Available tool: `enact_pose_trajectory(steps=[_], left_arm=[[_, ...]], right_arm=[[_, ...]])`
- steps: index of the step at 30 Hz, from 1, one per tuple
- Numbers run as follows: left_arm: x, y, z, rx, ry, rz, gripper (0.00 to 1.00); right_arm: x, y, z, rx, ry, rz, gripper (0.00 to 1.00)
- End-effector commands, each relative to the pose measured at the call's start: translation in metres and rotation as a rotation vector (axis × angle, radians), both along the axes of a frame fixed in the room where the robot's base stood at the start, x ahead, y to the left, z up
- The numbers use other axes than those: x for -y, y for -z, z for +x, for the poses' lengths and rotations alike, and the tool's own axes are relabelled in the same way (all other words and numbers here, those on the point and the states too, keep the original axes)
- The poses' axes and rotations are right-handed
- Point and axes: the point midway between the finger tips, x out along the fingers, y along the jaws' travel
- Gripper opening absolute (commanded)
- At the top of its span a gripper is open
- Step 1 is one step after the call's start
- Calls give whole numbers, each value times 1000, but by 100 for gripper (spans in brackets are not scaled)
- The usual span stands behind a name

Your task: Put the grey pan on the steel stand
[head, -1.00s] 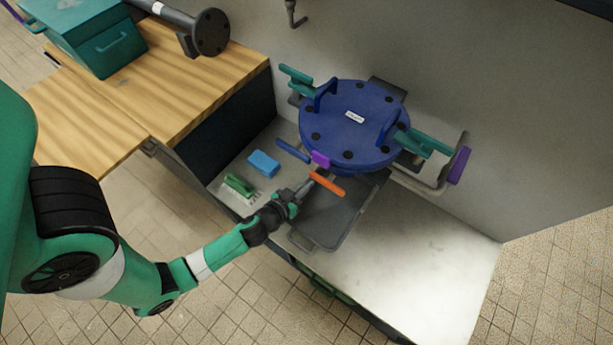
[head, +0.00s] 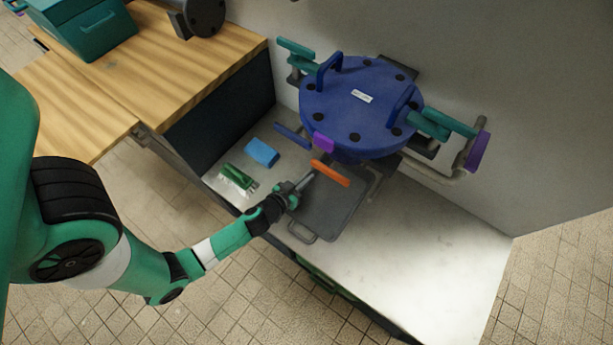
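A flat dark grey pan (head: 332,208) with a loop handle at its near end lies on the pale counter, its far part under the edge of a blue round cover. My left gripper (head: 308,178) is over the pan's left part, close to an orange bar (head: 331,173). I cannot tell whether its fingers are open, or whether they touch the bar or pan. A steel tube frame (head: 436,175) shows right of the cover; I cannot tell whether it belongs to the steel stand. My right gripper is not in view.
The blue cover (head: 350,110) with teal side handles fills the back. A blue sponge (head: 262,153) and green brush (head: 238,177) lie left of the pan. The counter (head: 430,250) is clear at right. A wooden bench (head: 160,75) holds a teal box (head: 90,35).

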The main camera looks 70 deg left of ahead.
Motion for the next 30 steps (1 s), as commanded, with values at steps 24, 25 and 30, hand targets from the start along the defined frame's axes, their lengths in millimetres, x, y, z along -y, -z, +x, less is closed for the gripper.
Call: enact_pose_trajectory(steps=[24, 25, 30], left_arm=[[25, -17, -37, -2, 5, -1, 34], [29, -20, -44, -3, 5, 0, 34], [50, -35, -77, -2, 9, 1, 34]], right_arm=[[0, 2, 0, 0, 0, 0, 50], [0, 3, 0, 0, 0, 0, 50], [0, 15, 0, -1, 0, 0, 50]])
